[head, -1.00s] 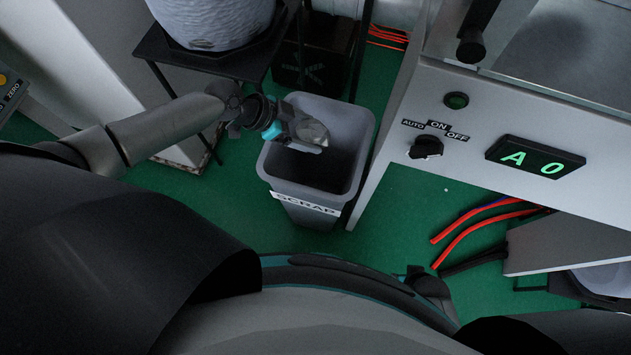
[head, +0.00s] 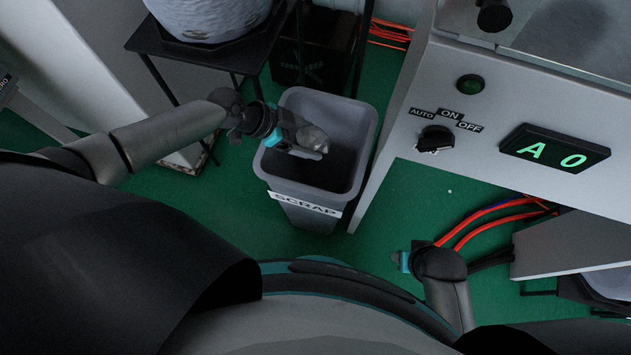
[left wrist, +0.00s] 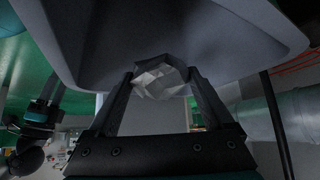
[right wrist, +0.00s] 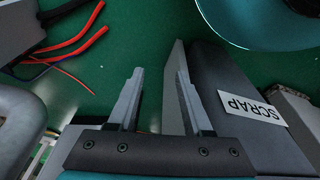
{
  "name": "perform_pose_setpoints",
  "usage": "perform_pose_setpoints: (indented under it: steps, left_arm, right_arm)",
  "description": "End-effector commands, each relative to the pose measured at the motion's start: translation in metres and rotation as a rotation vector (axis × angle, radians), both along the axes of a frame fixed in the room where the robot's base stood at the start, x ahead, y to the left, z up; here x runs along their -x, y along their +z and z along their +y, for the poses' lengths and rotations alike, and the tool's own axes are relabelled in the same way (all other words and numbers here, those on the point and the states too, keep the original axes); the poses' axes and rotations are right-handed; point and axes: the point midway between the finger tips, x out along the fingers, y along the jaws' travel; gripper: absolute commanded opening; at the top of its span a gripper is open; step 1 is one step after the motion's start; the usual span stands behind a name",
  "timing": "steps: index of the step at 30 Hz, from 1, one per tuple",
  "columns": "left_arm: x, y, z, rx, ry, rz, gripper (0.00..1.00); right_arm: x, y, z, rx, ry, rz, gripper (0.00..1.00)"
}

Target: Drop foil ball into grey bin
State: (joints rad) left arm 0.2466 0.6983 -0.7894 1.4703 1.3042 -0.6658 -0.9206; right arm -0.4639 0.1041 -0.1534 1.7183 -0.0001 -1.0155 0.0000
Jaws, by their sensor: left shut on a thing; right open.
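The grey bin (head: 365,150) with a "SCRAP" label stands on the green floor in the middle of the head view. My left gripper (head: 308,140) is over the bin's opening, shut on the crumpled silver foil ball (head: 314,136). In the left wrist view the foil ball (left wrist: 161,78) sits between the two fingertips, with the bin's grey wall (left wrist: 220,45) behind it. My right gripper (right wrist: 155,80) is open and empty; the bin (right wrist: 225,75) shows beside it, to the right. In the head view the right gripper (head: 403,261) is low, in front of the bin and to its right.
A white machine with a knob (head: 434,139) and a green "A 0" display (head: 556,151) stands right of the bin. A black stand (head: 170,50) carries a grey container (head: 205,15) behind left. Red hoses (head: 490,219) lie at the right. Green floor is clear before the bin.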

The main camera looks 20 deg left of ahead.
Motion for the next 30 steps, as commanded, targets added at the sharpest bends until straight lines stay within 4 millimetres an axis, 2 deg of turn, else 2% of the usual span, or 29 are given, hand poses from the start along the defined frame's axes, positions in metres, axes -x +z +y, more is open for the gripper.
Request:
perform_pose_setpoints:
  steps: [9, 10, 13, 25, 30]
  left_arm:
    - [0.000, 0.000, 0.000, 0.001, 0.001, -0.001, 0.29]
    - [0.000, 0.000, 0.000, 0.001, 0.001, -0.001, 0.88]
    - [0.000, 0.000, 0.000, 0.001, 0.001, -0.001, 0.99]
    - [0.002, 0.004, 0.004, -0.001, 0.001, 0.001, 1.00]
    - [0.008, 0.020, 0.016, -0.002, 0.000, 0.000, 1.00]
  right_arm:
    - [0.000, 0.002, 0.000, 0.000, -0.001, -0.001, 0.50]
    - [0.000, 0.002, 0.000, 0.000, -0.001, -0.001, 0.50]
    - [-0.001, 0.002, 0.000, 0.000, -0.001, -0.001, 0.50]
    - [-0.001, 0.003, 0.001, -0.001, -0.001, -0.005, 0.50]
    - [0.010, -0.015, -0.004, 0.006, 0.001, 0.019, 0.50]
